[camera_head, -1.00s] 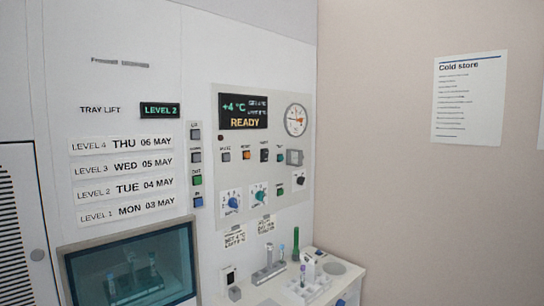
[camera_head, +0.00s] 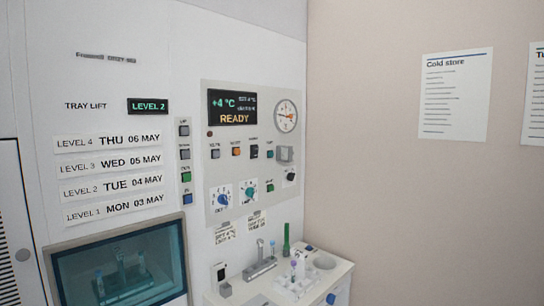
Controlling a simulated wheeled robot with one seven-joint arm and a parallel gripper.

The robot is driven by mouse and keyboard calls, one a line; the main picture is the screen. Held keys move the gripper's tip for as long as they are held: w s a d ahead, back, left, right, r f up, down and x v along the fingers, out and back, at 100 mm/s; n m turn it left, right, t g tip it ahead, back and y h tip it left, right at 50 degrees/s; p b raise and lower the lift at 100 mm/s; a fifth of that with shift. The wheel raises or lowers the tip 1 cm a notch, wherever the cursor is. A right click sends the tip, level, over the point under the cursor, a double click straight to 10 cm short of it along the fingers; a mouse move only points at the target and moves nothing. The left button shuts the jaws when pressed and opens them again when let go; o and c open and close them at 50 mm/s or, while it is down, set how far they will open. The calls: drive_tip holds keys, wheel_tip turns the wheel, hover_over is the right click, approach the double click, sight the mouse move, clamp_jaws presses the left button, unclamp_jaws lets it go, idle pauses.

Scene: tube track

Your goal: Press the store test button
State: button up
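The control panel (camera_head: 222,175) is on the white cabinet wall at the picture's middle. It carries a grey button (camera_head: 215,153), an orange button (camera_head: 236,151), a black switch (camera_head: 254,151) and a green button (camera_head: 270,154) in a row. Another green button (camera_head: 270,187) is below. The small labels are too blurred to tell which button is the store test one. The panel's display (camera_head: 232,108) reads +4 °C and READY. My gripper is not in view.
Left of the panel is a tray lift column of buttons (camera_head: 185,154) beside day labels; its display (camera_head: 148,106) reads LEVEL 2. A glass window (camera_head: 125,268) is below. A white counter (camera_head: 335,272) with tube racks juts out under the panel.

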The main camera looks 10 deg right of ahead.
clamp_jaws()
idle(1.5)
